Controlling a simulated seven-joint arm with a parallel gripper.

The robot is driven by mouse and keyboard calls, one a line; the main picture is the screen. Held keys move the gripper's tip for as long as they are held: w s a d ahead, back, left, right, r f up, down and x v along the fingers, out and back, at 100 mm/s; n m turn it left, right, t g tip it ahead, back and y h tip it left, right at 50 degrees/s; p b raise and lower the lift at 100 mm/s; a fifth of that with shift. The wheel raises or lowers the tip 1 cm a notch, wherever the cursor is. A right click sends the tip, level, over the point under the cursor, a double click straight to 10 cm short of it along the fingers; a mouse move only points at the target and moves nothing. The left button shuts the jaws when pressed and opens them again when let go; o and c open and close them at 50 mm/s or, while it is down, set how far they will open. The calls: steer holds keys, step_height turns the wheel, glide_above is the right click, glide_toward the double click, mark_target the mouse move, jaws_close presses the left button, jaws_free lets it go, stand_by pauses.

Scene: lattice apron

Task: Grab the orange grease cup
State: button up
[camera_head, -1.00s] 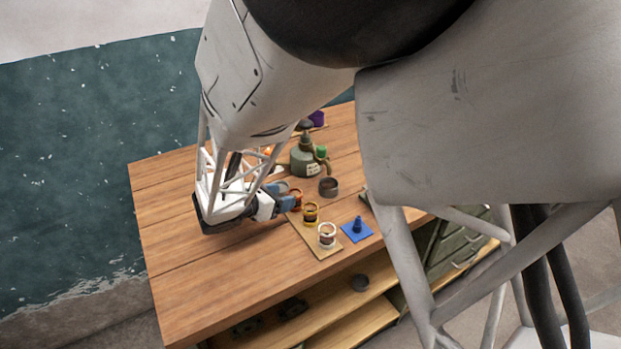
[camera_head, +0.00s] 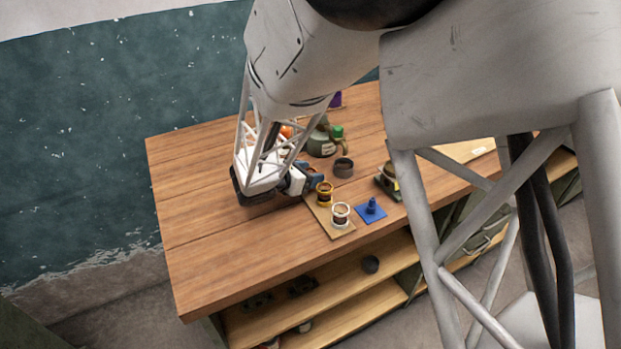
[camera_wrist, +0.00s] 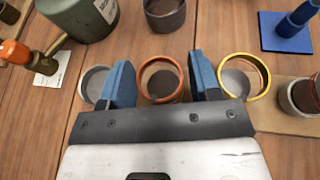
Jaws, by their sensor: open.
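The orange-rimmed grease cup (camera_wrist: 160,79) stands upright between my gripper's two blue fingers in the wrist view. My gripper (camera_wrist: 161,63) is open, one finger on each side of the cup; I cannot tell whether either touches it. A grey-rimmed cup (camera_wrist: 94,84) is just outside the left finger and a yellow-rimmed cup (camera_wrist: 262,73) just outside the right finger. In the head view my gripper (camera_head: 306,177) is low beside the row, next to the yellow cup (camera_head: 325,189), and mostly hides the orange cup.
A white-rimmed cup (camera_head: 341,213) ends the row on a thin board (camera_head: 322,220). The table (camera_head: 215,245) is clear at front left.

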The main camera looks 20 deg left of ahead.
stand_by(0.5)
steer(key=c, duration=0.7)
steer(key=shift+r, duration=5)
